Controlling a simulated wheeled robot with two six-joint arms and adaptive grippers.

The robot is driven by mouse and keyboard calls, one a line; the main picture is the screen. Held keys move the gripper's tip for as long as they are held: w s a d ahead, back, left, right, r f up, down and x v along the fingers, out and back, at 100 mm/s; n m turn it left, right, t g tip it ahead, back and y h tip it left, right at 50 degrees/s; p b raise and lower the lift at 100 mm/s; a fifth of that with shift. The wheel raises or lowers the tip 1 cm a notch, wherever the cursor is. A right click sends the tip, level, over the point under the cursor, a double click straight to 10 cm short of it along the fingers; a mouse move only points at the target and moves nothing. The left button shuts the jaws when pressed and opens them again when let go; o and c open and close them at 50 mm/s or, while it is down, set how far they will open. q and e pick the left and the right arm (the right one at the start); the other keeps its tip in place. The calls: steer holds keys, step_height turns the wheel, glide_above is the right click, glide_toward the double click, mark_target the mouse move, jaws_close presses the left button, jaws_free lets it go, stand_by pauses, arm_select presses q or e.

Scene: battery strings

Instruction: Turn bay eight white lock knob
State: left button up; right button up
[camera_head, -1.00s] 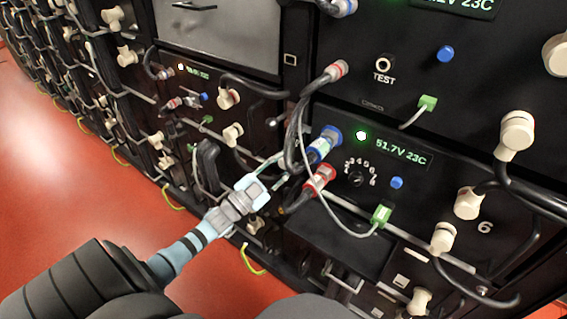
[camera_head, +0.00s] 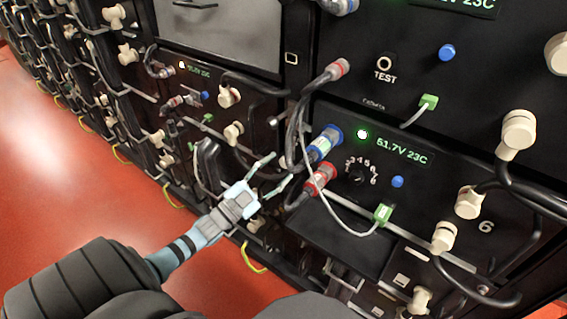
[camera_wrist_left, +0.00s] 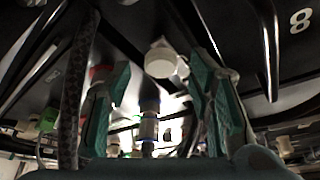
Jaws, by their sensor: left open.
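My left gripper (camera_head: 281,168) reaches in from the lower left in the head view, its pale fingers spread and pointing at the rack front. In the left wrist view its two teal fingers (camera_wrist_left: 160,88) are apart. A white round knob (camera_wrist_left: 161,60) shows between and beyond them, near a panel marked 8 (camera_wrist_left: 300,20); no grip on it is visible. In the head view I cannot clearly make out this knob behind the fingers and cables. My right gripper is not in view.
Blue (camera_head: 325,143) and red (camera_head: 320,179) cable plugs with looping cables sit just right of the gripper. A green plug (camera_head: 382,214) and the bay 6 white knob (camera_head: 468,203) are further right. The red floor (camera_head: 100,205) at left is clear.

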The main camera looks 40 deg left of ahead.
arm_select(q)
steer(key=v, duration=0.8)
steer(key=shift+s, duration=0.35)
steer(key=shift+a, duration=0.1)
